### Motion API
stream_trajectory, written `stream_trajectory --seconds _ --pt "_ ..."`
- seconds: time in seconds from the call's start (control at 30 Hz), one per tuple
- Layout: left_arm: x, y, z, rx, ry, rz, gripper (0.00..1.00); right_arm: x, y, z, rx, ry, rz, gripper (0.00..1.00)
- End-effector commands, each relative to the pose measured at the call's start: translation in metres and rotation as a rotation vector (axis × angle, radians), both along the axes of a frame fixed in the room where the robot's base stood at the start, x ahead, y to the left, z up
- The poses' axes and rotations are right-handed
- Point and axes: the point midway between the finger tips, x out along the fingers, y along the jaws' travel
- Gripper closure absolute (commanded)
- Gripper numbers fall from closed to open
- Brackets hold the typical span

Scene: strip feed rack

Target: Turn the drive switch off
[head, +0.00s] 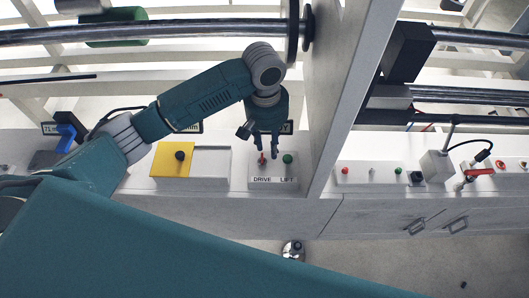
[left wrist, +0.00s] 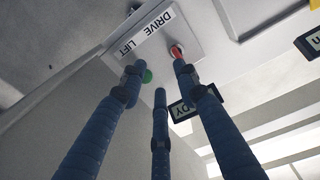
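The drive switch (head: 262,160) is a small red-tipped lever above the DRIVE label on a light panel (head: 258,185). A green control (head: 288,159) stands to its right above the LIFT label. My left gripper (head: 267,150) reaches down over this panel, its fingers apart and empty. In the left wrist view the red drive switch (left wrist: 176,51) is just beyond the tip of the right-hand finger of my left gripper (left wrist: 158,80); I cannot tell if they touch. The green lift control (left wrist: 147,76) is partly hidden behind the left-hand finger. My right gripper is not in view.
A yellow plate with a black knob (head: 179,156) lies left of the panel. A white upright wall (head: 345,110) stands close on the right. Beyond it is another panel with red and green buttons (head: 370,172). Metal rollers (head: 150,31) run across the back.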

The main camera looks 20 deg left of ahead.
Motion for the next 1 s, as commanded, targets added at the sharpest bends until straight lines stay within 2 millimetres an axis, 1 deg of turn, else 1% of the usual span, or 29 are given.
stream_trajectory --seconds 0.03,0.13,0.27,0.37,0.73,0.83,1.0 --pt "0.007 0.009 0.010 0.023 0.003 0.031 0.69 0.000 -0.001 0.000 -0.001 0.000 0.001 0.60" --pt "0.012 0.020 0.020 0.047 0.017 0.078 0.69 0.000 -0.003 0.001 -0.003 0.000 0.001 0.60" --pt "0.012 0.023 0.020 0.057 0.026 0.098 0.69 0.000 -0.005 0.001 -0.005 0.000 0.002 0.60" --pt "0.012 0.023 0.009 0.057 0.029 0.100 0.69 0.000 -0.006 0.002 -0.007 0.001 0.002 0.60" --pt "0.012 0.023 -0.059 0.057 0.025 0.096 0.69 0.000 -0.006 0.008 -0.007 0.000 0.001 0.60" --pt "0.012 0.022 -0.071 0.056 0.024 0.095 0.69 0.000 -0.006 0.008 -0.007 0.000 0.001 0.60" --pt "0.013 0.022 -0.083 0.055 0.022 0.095 0.69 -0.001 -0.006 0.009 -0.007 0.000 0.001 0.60"
